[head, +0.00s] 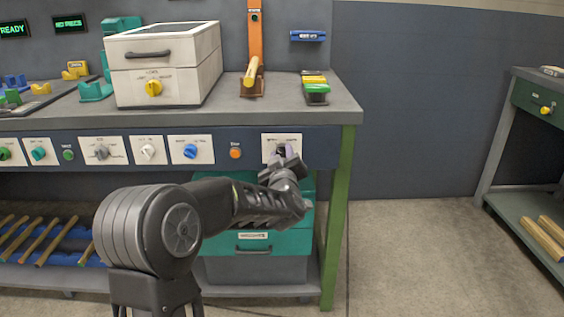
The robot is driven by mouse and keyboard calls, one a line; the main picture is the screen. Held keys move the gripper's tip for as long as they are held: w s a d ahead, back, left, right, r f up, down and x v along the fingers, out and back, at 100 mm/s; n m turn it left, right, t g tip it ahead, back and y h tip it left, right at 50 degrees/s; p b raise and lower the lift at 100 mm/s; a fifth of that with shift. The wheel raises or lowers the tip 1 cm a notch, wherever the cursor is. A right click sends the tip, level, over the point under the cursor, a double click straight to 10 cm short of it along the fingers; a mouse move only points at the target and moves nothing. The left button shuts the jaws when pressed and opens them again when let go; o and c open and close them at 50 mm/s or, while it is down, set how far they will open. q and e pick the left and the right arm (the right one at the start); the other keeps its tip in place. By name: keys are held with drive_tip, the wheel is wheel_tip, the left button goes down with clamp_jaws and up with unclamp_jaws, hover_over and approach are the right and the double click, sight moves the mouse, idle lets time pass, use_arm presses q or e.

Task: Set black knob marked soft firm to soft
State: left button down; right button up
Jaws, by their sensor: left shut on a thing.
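My left arm reaches from the lower left to the rightmost white panel (269,142) on the bench's front strip. My left gripper (284,156) is at this panel, shut on its knob. The gripper covers most of the knob, so its color and where it points cannot be made out. The panel has small print along its top edge, too small to read for certain. My right gripper is not in view.
To the left on the strip are an orange button (235,153), a blue knob (190,151), a white knob (148,152) and a grey knob (102,152). A white box (190,84) with a yellow knob stands on the bench. Teal drawers (290,243) are below.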

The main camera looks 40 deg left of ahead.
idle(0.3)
use_arm(q)
drive_tip(key=c, duration=1)
unclamp_jaws()
drive_tip(key=shift+s+d, duration=0.1)
drive_tip(key=p+v, duration=0.1)
drive_tip(key=v, duration=0.6)
drive_tip(key=shift+s+d, duration=0.2)
drive_tip(key=shift+s, duration=0.05)
